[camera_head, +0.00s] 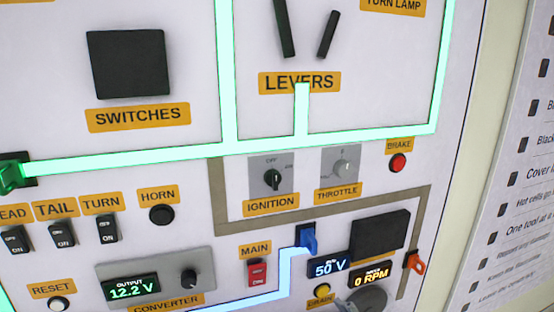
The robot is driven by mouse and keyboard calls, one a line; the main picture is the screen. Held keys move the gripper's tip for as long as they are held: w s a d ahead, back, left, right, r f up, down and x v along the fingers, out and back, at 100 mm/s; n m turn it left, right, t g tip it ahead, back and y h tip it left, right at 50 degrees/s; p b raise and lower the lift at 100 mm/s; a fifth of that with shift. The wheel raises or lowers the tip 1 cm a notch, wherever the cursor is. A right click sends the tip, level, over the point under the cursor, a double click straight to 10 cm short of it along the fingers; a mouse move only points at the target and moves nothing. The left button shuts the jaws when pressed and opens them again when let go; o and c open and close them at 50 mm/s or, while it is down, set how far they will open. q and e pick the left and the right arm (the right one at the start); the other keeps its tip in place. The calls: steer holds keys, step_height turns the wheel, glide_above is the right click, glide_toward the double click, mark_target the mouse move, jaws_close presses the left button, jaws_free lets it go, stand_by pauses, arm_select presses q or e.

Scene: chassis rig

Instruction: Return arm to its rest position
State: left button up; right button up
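Neither of my arms nor either gripper shows in the head view. The view is filled by a tilted white control panel (190,130). An ignition switch (272,177) and a throttle knob (340,168) sit near its middle. A red MAIN switch (257,273) is below them. A blue connector (308,239) sits at the end of a glowing blue line. A green connector (14,174) is at the left edge, on a glowing green line.
Two dark levers (285,28) stand above the LEVERS label (300,82). A red brake button (398,162) and an orange key-like part (415,262) are at the right. The converter (155,280) reads 12.2 V. A printed checklist (515,180) hangs at far right.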

steer(key=s+d+f+m+g+h, duration=0.1)
steer(key=s+d+f+m+g, duration=0.3)
steer(key=s+f, duration=0.7)
steer(key=s+d+f+m+g+h, duration=0.1)
steer(key=s+d+f+m+g, duration=0.4)
steer(key=s+f, duration=0.55)
step_height(320, 180, down, 28)
steer(key=d+f+n+b, duration=0.1)
steer(key=n+b, duration=0.1)
steer(key=n, duration=0.1)
steer(key=s+d+f+g+b, duration=0.1)
steer(key=s+d+f+b, duration=0.1)
steer(key=s+f, duration=1.5)
steer(key=shift+s+d+f+h, duration=0.25)
steer(key=shift+s+d+h, duration=0.05)
steer(key=shift+d, duration=0.3)
